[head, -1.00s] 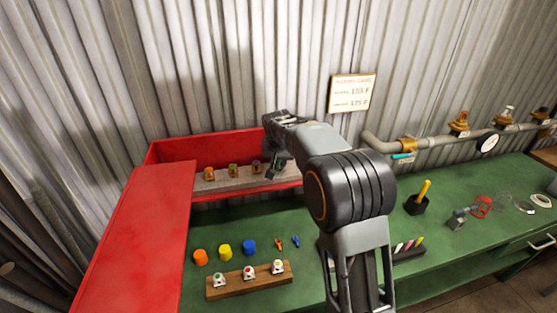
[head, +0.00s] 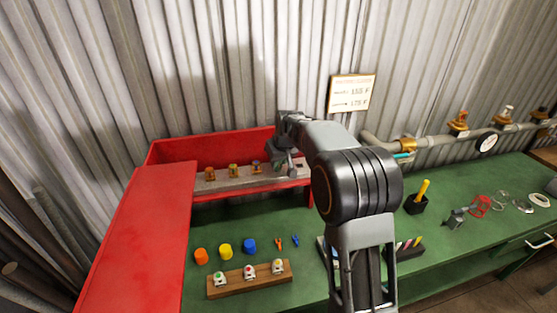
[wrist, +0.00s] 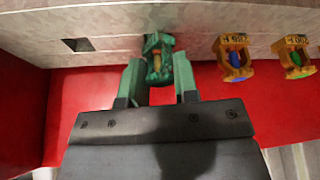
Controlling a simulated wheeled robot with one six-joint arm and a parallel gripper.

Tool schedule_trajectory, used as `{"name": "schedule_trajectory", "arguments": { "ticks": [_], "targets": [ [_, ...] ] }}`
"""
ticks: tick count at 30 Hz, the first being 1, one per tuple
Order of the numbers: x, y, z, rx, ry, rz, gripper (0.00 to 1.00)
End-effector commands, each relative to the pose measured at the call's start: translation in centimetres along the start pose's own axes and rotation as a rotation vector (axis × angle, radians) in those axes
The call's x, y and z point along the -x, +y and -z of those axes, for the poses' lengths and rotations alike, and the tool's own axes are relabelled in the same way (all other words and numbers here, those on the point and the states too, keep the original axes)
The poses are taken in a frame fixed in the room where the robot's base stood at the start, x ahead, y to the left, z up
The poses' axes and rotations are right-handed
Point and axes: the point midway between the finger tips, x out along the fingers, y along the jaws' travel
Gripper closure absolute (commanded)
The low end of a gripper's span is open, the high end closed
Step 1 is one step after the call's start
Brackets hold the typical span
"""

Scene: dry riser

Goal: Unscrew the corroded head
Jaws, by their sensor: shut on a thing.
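The corroded head (wrist: 157,62), green-coated with an orange-brown bulb, is between the two fingers of my gripper (wrist: 158,82) in the wrist view. The fingers are shut on it from both sides. Its base is at the edge of the pale rail (wrist: 185,22); I cannot tell how far it is threaded in. In the head view my gripper (head: 291,170) is at the right part of the red box, and the corroded head is hidden there. Two brass heads, one with a blue bulb (wrist: 236,58) and one with a green bulb (wrist: 296,57), sit beside it.
The red box (head: 165,152) surrounds the rail. A square hole (wrist: 78,45) shows in the rail. On the green bench are a wooden rack (head: 235,283) with several new heads, coloured caps (head: 225,251) and a black cup (head: 415,205). A pipe (head: 430,143) runs along the wall.

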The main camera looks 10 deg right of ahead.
Motion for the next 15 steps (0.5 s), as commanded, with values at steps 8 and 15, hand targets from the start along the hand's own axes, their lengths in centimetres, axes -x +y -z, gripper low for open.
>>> {"name": "schedule_trajectory", "arguments": {
  "ticks": [8, 15],
  "targets": [
    [-0.02, 0.04, -0.01, 0.035, -0.001, 0.016, 1.00],
    [-0.07, 0.10, 0.02, 0.277, 0.001, 0.117, 1.00]
  ]
}}
